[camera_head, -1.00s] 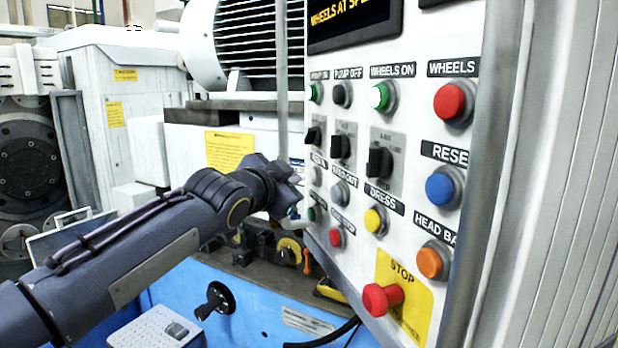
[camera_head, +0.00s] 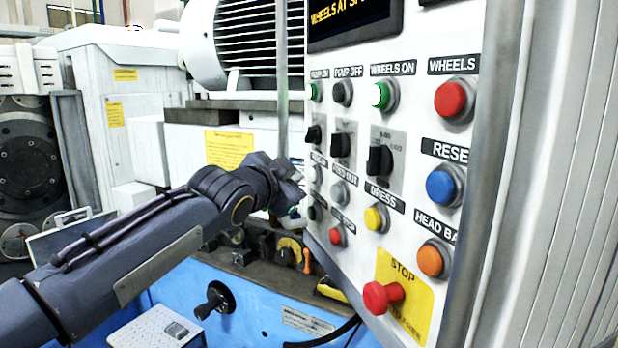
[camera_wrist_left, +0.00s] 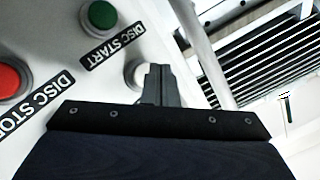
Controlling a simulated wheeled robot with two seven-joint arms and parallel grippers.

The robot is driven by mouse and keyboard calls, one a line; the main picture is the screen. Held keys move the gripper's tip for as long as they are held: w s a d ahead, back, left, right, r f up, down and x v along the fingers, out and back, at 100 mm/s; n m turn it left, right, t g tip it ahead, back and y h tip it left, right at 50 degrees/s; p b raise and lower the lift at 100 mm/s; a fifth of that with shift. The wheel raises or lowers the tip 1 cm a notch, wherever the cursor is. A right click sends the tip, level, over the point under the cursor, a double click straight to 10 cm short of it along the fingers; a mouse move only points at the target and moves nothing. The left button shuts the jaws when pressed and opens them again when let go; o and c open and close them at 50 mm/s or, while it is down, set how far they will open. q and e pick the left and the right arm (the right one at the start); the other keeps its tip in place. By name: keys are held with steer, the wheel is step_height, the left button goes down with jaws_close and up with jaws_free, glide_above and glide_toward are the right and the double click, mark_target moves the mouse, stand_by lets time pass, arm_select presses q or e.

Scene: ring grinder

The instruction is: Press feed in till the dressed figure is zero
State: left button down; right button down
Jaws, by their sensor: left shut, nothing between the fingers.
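The control panel (camera_head: 414,215) stands on the right with rows of buttons. The pale feed in button (camera_head: 315,174) is at its left edge, left of the grey feed out button (camera_head: 340,193). My left gripper (camera_head: 299,178) is at the panel's left edge beside the feed in button. In the left wrist view its shut, empty fingertips (camera_wrist_left: 157,72) overlap the right part of a pale button (camera_wrist_left: 134,74); contact cannot be told. The display (camera_head: 352,20) reads "WHEELS AT SP..." and is cut off; no dressed figure is readable.
The green disc start button (camera_wrist_left: 101,14) and red disc stop button (camera_wrist_left: 8,80) are close by. The yellow dress button (camera_head: 376,219) and red stop knob (camera_head: 383,296) are further right and lower. A grey vertical post (camera_head: 282,90) stands behind my left gripper.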

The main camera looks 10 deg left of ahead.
arm_select(q)
steer(key=shift+w+d, duration=0.15)
steer(key=shift+d, duration=0.05)
steer(key=shift+w+d, duration=0.25)
steer(key=shift+d, duration=0.25)
stand_by(0.9)
steer(key=shift+a, duration=0.1)
steer(key=shift+s+a, duration=0.5)
steer(key=shift+a, duration=0.2)
steer(key=a, duration=0.1)
steer(key=s+a+p, duration=0.1)
steer(key=a, duration=0.1)
steer(key=s+a+p, duration=0.1)
steer(key=shift+s+a, duration=0.15)
steer(key=shift+s, duration=0.1)
